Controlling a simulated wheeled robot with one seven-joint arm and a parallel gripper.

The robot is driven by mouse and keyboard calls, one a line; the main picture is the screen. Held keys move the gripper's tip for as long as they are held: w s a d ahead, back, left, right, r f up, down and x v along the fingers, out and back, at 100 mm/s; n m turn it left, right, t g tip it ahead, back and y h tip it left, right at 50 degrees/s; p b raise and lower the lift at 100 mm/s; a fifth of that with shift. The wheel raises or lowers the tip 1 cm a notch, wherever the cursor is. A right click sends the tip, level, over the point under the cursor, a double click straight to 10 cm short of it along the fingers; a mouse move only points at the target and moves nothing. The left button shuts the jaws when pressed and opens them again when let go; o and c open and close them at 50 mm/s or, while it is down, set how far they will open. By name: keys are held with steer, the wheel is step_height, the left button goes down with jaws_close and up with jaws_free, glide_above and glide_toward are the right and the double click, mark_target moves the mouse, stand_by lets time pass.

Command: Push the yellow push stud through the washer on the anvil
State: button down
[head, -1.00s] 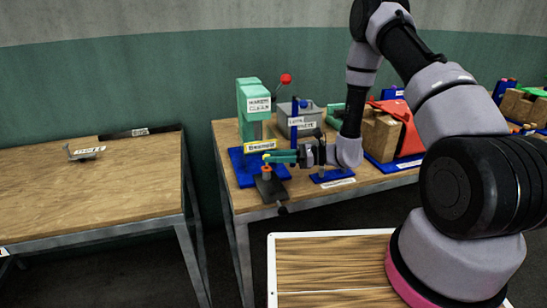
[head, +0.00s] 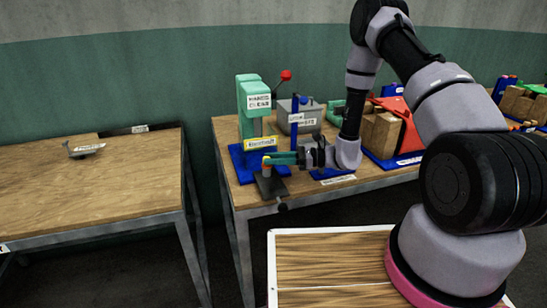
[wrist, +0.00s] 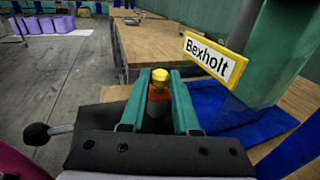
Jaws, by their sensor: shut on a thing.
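My gripper (wrist: 160,92) is shut on the yellow push stud (wrist: 160,76), whose rounded head shows between the green fingertips in the wrist view. An orange part (wrist: 158,96) lies directly below the stud between the fingers. It also shows as a small orange patch (head: 266,171) in the head view, above the dark anvil block (head: 271,185). I cannot tell if the orange part is the washer or how far the stud sits in it. My gripper (head: 268,159) is directly over the anvil, reaching in from the right.
A green press (head: 252,105) on a blue base (head: 238,163) stands just behind, with a yellow-edged Bexholt sign (wrist: 215,59) close to the fingers. A black-knobbed lever (wrist: 38,133) sticks out from the anvil. A grey box (head: 298,115) and a red fixture (head: 409,128) stand farther right.

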steer(key=shift+f, duration=0.55)
steer(key=c, duration=0.6)
jaws_free()
steer(key=d, duration=1.1)
steer(key=shift+s+r, duration=0.3)
steer(key=shift+r, duration=0.1)
